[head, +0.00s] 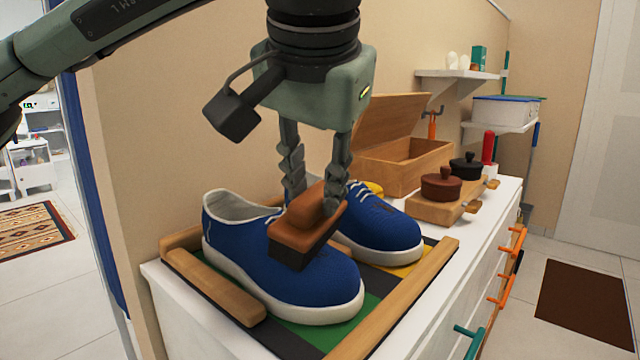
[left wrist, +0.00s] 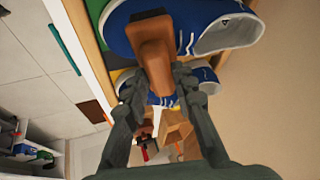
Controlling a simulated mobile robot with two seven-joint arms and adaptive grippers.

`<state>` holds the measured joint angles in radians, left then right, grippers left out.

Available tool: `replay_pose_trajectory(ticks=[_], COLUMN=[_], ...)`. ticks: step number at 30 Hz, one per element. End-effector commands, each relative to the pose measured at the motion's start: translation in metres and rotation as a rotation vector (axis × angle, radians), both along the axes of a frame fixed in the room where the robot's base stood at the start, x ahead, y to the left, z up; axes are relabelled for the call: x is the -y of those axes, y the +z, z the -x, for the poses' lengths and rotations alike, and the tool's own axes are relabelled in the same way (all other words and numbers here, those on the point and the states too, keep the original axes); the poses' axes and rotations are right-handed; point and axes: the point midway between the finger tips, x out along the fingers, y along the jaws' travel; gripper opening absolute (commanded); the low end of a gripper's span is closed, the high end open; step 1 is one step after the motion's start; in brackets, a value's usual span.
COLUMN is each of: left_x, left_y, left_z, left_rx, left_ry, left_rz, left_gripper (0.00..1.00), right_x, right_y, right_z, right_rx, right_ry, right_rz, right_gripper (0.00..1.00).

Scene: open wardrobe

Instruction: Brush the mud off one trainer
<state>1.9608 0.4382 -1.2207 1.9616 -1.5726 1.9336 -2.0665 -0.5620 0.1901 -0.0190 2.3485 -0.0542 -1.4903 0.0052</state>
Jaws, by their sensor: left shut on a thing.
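My left gripper (head: 318,190) is shut on a brown brush (head: 305,225) with dark bristles. The bristles are over the side and top of the near blue trainer (head: 245,250), seemingly touching it. This trainer has a white sole and stands in a wooden-edged tray (head: 215,287) with coloured panels. A second blue trainer (head: 385,225) stands behind it, with a small dark patch near its laces. In the left wrist view the brush handle (left wrist: 153,45) lies between the fingers, across the near trainer (left wrist: 205,22). The surface under the brush is hidden. My right gripper is not in view.
An open wooden box (head: 405,165) stands behind the tray on the white cabinet top. A wooden block with round lidded tins (head: 441,185) is at its right. Orange and teal handles (head: 508,265) stick out from the cabinet front. Wall shelves (head: 455,75) hang behind.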

Motion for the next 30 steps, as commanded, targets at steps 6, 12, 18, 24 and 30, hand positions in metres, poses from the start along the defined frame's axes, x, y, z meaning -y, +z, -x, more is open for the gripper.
replay_pose_trajectory(ticks=[6,12,18,24,30], left_x=[0.008,0.015,0.019,0.028,0.029], left_y=[-0.005,-0.005,-0.007,-0.012,-0.012], left_z=[0.007,0.012,0.014,0.021,0.022], left_rx=[-0.007,-0.005,-0.005,-0.005,-0.005], left_ry=[-0.001,-0.001,-0.001,-0.001,0.000], left_rz=[-0.006,-0.004,-0.003,-0.003,-0.002], left_gripper=[0.00,0.00,0.00,0.00,0.00], right_x=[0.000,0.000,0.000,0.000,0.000], right_y=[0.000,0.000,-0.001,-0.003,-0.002], right_z=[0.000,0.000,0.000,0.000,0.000], right_rx=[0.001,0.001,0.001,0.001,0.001], right_ry=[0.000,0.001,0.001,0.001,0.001], right_rz=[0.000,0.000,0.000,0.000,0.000], right_gripper=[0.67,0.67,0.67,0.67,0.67])
